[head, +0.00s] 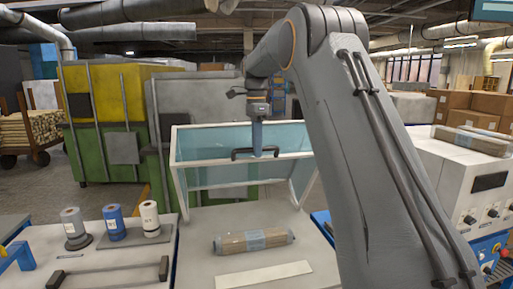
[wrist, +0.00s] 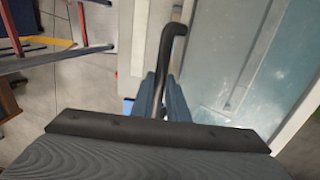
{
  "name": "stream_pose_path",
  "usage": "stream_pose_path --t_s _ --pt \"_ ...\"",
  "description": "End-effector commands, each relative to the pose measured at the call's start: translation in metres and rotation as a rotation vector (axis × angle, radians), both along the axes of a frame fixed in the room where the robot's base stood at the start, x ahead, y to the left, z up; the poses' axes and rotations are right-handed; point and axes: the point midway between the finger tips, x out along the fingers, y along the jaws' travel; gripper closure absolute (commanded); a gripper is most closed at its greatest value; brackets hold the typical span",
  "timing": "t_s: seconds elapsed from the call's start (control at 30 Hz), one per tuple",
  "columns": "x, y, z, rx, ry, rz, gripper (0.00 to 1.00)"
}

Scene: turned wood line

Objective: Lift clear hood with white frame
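The clear hood with its white frame (head: 181,168) stands raised and tilted at the back of the pale work surface, its front edge up in the air. Its bluish clear panel also shows in the wrist view (wrist: 250,75). The contact faces are partly hidden.
A wrapped brown roll (head: 253,241) and a pale strip (head: 263,275) lie on the surface below the hood. Several small rolls, one blue (head: 114,222), stand on the left table. A white control box (head: 462,185) stands at right. Yellow-green bins (head: 105,110) are behind.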

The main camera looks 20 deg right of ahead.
Motion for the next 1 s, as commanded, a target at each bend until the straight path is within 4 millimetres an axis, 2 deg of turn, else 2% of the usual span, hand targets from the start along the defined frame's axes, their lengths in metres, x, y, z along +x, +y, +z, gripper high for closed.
stream_pose_path --t_s 0.03,0.1,0.13,0.47,0.57,0.8,1.0 --pt "0.001 0.001 -0.006 0.002 0.003 0.001 0.81" --pt "0.001 0.001 -0.006 0.002 0.003 0.001 0.69" --pt "0.001 0.001 -0.005 0.001 0.002 0.001 0.67" --pt "0.001 0.002 0.001 0.000 -0.001 0.002 0.67" --pt "0.003 0.002 0.010 0.000 -0.003 0.003 0.67" --pt "0.005 0.001 0.048 0.000 -0.003 0.002 0.67" --pt "0.006 0.001 0.069 0.001 -0.001 0.002 0.67"
